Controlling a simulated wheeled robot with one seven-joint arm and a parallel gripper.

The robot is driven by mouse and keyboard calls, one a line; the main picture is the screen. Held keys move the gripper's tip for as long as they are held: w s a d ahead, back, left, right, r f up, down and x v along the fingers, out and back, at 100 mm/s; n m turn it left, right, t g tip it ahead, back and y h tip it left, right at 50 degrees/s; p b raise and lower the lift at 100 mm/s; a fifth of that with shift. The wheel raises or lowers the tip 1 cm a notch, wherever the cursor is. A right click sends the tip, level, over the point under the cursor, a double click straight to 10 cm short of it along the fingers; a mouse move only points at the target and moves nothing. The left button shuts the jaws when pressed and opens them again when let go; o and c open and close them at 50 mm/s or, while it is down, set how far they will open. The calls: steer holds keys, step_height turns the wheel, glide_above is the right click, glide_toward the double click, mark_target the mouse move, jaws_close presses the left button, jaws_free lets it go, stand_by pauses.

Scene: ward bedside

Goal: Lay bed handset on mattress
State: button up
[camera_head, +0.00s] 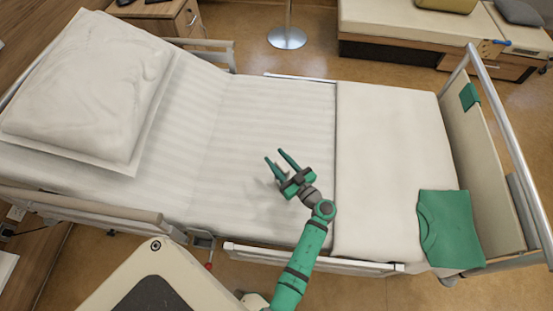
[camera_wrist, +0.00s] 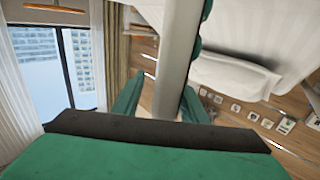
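The mattress (camera_head: 255,125) has a pale striped cover and lies across the middle of the head view. My gripper (camera_head: 275,156) is over its middle part, with its two green fingers apart and no object seen between them in the head view. A soft shadow lies on the cover beside it. In the wrist view the fingers (camera_wrist: 160,95) stand either side of a long pale column (camera_wrist: 177,50), which I cannot identify; whether it touches them is unclear.
A large pillow (camera_head: 90,85) fills the left end of the bed. A white blanket (camera_head: 385,160) covers the right part, with a folded green garment (camera_head: 450,228) near the footboard (camera_head: 480,150). A near side rail (camera_head: 310,258) edges the bed. The striped middle is clear.

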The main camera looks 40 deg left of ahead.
mark_target(289, 173)
steer(key=shift+d+r, duration=0.1)
steer(key=v, duration=1.1)
steer(key=shift+s+d, duration=0.15)
steer(key=shift+d, duration=0.2)
steer(key=s+d+r+m+t+h, duration=0.5)
steer(key=s+d, duration=0.5)
steer(key=s, duration=0.3)
steer(key=s+d+r+m+t+h, duration=0.5)
steer(key=s+d+r+m+h, duration=0.3)
steer(key=s+d+m+h, duration=0.2)
steer(key=shift+s+d+t+h, duration=0.4)
steer(key=shift+s+d+h, duration=0.35)
steer(key=shift+s+h, duration=0.55)
steer(key=shift+r, duration=0.1)
